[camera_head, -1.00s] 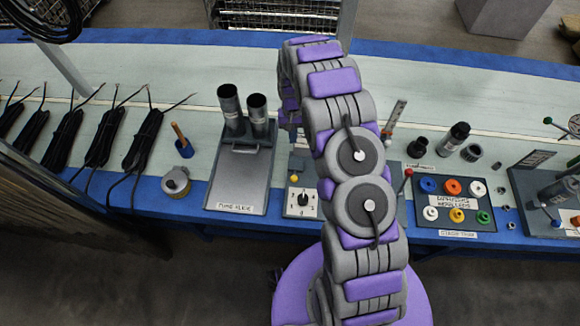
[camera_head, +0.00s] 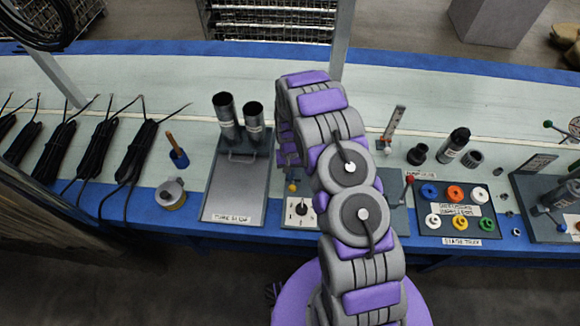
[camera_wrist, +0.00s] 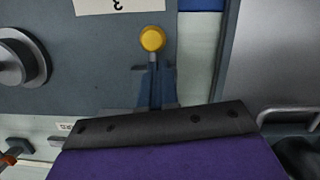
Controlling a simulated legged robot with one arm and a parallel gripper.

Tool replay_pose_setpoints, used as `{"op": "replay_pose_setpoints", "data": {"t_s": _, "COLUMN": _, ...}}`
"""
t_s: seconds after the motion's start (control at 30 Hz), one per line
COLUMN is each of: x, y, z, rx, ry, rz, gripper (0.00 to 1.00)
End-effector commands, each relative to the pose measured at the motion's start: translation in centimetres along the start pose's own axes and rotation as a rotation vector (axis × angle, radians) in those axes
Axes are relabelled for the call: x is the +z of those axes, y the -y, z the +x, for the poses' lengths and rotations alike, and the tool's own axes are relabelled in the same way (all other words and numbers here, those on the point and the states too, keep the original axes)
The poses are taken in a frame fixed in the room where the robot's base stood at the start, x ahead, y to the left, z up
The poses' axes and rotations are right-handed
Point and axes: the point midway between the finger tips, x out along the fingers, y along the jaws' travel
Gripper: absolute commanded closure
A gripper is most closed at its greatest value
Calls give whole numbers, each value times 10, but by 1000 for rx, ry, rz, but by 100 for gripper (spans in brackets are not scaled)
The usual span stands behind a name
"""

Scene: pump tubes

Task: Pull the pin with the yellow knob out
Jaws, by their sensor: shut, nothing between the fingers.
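The yellow knob (camera_wrist: 152,38) shows in the wrist view at the edge of a grey panel (camera_wrist: 95,65). My gripper (camera_wrist: 156,68) has its narrow blue fingers together just below the knob in the picture. The fingers appear empty, and whether their tips touch the knob cannot be told. In the head view the yellow knob (camera_head: 292,187) is a small dot left of my arm, above the white dial plate (camera_head: 293,218). My arm hides most of the gripper there.
In the head view a grey plate with two upright tubes (camera_head: 233,192) stands to the left. A red-knobbed lever (camera_head: 409,180) and a tray of coloured rings (camera_head: 486,226) are to the right.

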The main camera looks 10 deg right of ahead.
Motion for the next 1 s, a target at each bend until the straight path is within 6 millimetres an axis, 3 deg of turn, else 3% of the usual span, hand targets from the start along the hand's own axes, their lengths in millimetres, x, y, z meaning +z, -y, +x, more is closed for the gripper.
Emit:
{"op": "replay_pose_setpoints", "data": {"t_s": 0.53, "x": 8, "y": 0, "z": 4, "rx": 0, "ry": 3, "rz": 0, "gripper": 100}}
{"op": "replay_pose_setpoints", "data": {"t_s": 0.8, "x": 29, "y": 3, "z": 10, "rx": 1, "ry": 4, "rz": -1, "gripper": 100}}
{"op": "replay_pose_setpoints", "data": {"t_s": 1.0, "x": 29, "y": 2, "z": 13, "rx": 1, "ry": 6, "rz": 0, "gripper": 100}}
